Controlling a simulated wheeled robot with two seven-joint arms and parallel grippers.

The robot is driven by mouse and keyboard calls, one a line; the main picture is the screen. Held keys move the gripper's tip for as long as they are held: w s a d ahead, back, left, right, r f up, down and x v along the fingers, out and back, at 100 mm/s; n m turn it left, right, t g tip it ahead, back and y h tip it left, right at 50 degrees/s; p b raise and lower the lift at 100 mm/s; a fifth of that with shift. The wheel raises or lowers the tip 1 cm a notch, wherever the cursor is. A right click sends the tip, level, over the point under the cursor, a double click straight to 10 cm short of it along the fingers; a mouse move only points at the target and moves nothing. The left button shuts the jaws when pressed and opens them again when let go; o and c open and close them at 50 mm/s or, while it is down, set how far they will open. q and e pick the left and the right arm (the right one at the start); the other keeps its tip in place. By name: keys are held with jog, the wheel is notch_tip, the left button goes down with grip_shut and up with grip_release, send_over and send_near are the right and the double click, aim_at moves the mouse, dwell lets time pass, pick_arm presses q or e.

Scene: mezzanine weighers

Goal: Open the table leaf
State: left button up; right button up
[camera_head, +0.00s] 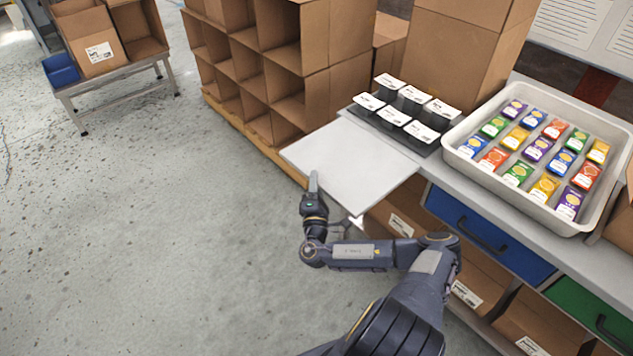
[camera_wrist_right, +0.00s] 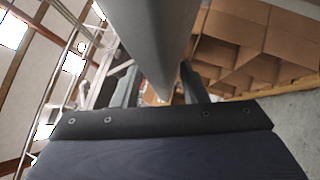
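The table leaf (camera_head: 350,158) is a flat light grey panel at the left end of the work table. It looks raised and about level with the table top. My right gripper (camera_head: 313,184) is at the leaf's near edge, with a finger overlapping that edge in the head view. In the right wrist view the grey leaf (camera_wrist_right: 155,35) comes down between my two fingers (camera_wrist_right: 162,88), which stand apart with a gap beside it. Firm contact does not show. My left gripper is not in view.
On the table are a black tray of white-topped boxes (camera_head: 405,113) and a pale tray (camera_head: 470,160) of coloured packets. Blue (camera_head: 485,233) and green (camera_head: 595,310) drawers are below. Cardboard shelving (camera_head: 290,60) stands behind the leaf.

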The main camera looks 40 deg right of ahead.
jog(key=b+v, duration=0.1)
jog(key=v, duration=0.6)
jog(key=shift+a, duration=0.1)
